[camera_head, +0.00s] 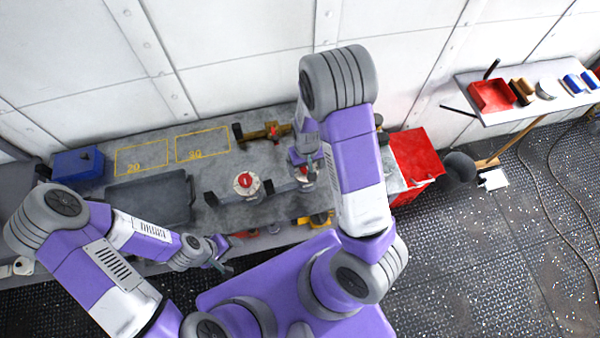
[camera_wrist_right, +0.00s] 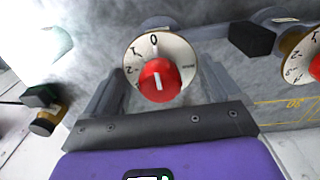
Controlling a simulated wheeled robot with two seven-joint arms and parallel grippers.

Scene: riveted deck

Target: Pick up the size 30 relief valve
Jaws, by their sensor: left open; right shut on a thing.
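My right gripper (camera_head: 305,178) is at the right part of the grey bench (camera_head: 285,150). In the right wrist view its two fingers (camera_wrist_right: 158,92) are shut on a relief valve with a white numbered dial (camera_wrist_right: 185,55) and a red knob (camera_wrist_right: 158,80). The arm hides much of this valve in the head view. A second valve with a white dial and red knob (camera_head: 245,182) stands to its left on the bench, and a dial (camera_wrist_right: 306,58) shows at the right wrist view's edge. I cannot read a size on either valve. My left gripper (camera_head: 222,258) is open and empty at the bench's front edge.
Yellow outlines marked 20 (camera_head: 141,158) and 30 (camera_head: 203,145) lie empty at the back. A dark tray (camera_head: 150,190), a blue box (camera_head: 78,163) and a brass fitting (camera_head: 262,132) stand on the bench. A red cabinet (camera_head: 415,160) is at right.

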